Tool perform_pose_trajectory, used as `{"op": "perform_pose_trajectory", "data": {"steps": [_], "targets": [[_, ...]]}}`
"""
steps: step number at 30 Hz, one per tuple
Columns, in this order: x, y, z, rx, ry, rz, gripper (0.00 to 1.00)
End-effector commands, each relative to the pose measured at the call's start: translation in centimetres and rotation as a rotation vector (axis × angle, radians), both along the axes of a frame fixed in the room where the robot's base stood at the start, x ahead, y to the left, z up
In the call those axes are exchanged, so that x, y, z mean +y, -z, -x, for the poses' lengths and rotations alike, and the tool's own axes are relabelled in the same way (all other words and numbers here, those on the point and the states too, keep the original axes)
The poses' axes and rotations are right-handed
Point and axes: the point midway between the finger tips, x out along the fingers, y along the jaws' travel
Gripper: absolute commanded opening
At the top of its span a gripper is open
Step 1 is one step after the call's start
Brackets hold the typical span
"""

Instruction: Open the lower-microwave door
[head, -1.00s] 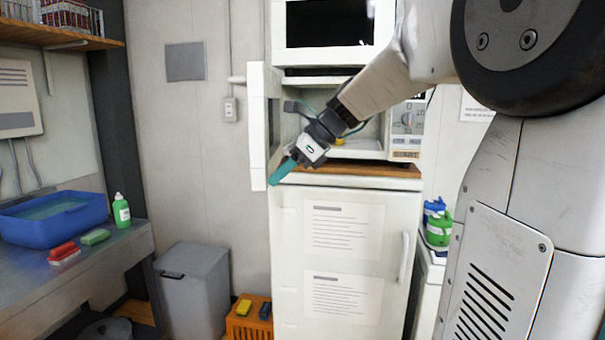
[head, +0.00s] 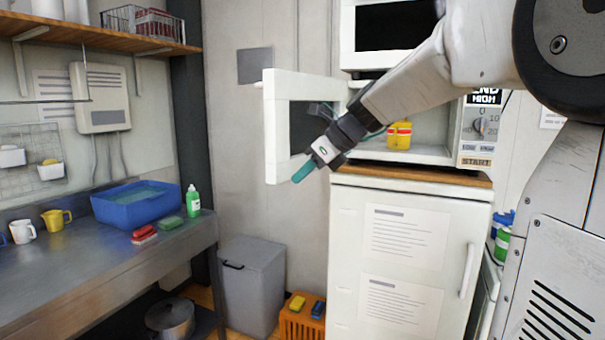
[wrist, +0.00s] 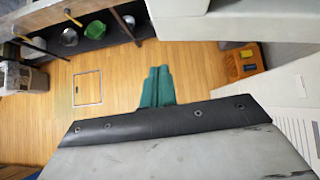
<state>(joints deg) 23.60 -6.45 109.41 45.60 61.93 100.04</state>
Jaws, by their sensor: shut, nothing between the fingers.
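The lower microwave (head: 480,128) stands on a wooden board on top of the white fridge. Its white door (head: 273,140) stands wide open, swung out to the left, and the cavity shows. A yellow container (head: 399,136) sits inside the cavity. My gripper (head: 303,171) is in front of the door's lower inner part, pointing down and left. Whether it touches the door cannot be told. Its teal fingers are together and empty in the wrist view (wrist: 157,87), above the wooden floor.
An upper microwave (head: 395,30) is above. The white fridge (head: 400,235) is below, with a handle at right. A steel counter (head: 90,265) at left holds a blue basin (head: 135,210). A grey bin (head: 250,285) and an orange crate (head: 302,320) stand on the floor.

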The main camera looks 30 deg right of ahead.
Motion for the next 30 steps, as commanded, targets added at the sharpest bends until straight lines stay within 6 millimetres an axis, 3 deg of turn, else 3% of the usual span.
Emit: {"op": "perform_pose_trajectory", "data": {"steps": [6,18,30], "targets": [[-0.6,0.0,2.1,-0.001,-0.012,0.000,0.00],[-4.0,-6.0,7.4,-0.002,-0.002,0.001,0.00],[-4.2,-7.1,8.4,0.000,-0.007,0.000,0.00]]}}
